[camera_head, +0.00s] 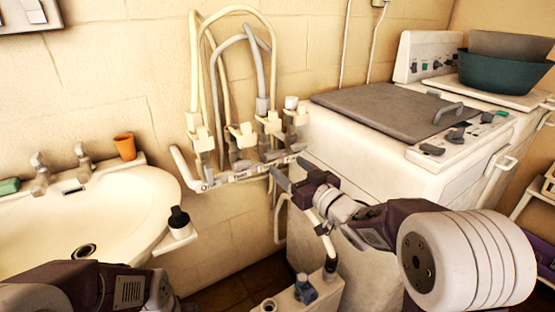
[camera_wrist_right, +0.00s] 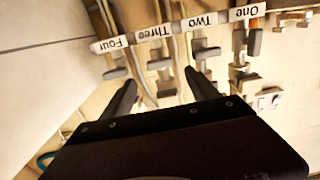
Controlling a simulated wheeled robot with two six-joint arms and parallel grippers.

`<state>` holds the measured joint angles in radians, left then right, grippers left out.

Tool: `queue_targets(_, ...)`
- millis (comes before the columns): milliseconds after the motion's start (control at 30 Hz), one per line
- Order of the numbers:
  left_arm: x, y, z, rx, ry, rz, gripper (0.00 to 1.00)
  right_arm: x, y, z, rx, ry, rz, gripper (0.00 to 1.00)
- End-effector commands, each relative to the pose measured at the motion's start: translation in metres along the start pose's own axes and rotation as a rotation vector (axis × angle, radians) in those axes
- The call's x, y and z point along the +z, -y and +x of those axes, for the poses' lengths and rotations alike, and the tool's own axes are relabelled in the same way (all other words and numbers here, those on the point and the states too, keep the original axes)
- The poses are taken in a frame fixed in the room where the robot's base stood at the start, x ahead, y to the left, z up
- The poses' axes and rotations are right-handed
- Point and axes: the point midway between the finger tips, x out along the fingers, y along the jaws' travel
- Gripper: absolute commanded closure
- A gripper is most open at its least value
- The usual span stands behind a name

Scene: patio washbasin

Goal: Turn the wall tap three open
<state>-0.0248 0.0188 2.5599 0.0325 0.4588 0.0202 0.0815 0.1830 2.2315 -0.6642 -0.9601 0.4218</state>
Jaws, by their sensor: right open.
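The wall tap three (camera_head: 268,124) is one of a row of cream taps above a white labelled pipe (camera_head: 234,177). In the right wrist view the picture is upside down, and tap three (camera_wrist_right: 160,63) shows a grey handle by the "Three" label (camera_wrist_right: 154,32). My right gripper (camera_head: 292,171) is open and empty, below and in front of the taps' right end. In the wrist view its two fingers (camera_wrist_right: 160,79) point towards the row, on either side of tap three's handle in the picture; I see no contact. My left gripper is out of view.
A washbasin (camera_head: 150,217) stands left with an orange cup (camera_head: 125,146) and a dark bottle (camera_head: 178,217). A white washing machine (camera_head: 360,160) stands close on the right. Hoses (camera_head: 262,62) loop above the taps. A pale container (camera_head: 310,296) is below my right arm.

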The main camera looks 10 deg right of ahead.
Motion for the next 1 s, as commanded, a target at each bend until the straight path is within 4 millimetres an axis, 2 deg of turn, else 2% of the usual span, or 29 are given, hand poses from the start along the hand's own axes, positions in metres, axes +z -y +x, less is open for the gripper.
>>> queue_targets(100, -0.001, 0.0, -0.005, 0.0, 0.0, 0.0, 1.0, -0.001, 0.001, 0.027, -0.004, 0.002, 0.001, 0.31)
queue_targets(300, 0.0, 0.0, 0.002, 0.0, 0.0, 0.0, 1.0, 0.001, 0.001, 0.059, -0.002, 0.0, -0.001, 0.31)
queue_targets(400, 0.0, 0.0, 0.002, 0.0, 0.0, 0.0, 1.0, 0.0, 0.0, 0.066, -0.001, 0.0, 0.0, 0.31)
queue_targets(633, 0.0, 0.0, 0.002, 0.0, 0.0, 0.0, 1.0, 0.0, 0.0, 0.067, 0.0, 0.001, 0.0, 0.31)
queue_targets(667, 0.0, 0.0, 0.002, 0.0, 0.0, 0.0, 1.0, 0.0, 0.0, 0.067, 0.0, 0.001, 0.0, 0.34)
queue_targets(867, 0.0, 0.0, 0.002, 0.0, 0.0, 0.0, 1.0, 0.0, 0.0, 0.067, 0.0, 0.001, 0.0, 0.89)
queue_targets(900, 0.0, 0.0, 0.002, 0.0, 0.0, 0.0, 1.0, 0.0, 0.0, 0.067, 0.0, 0.001, 0.0, 0.93)
queue_targets(1000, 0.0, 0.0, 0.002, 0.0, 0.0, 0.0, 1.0, 0.0, 0.0, 0.067, 0.0, 0.0, -0.003, 0.93)
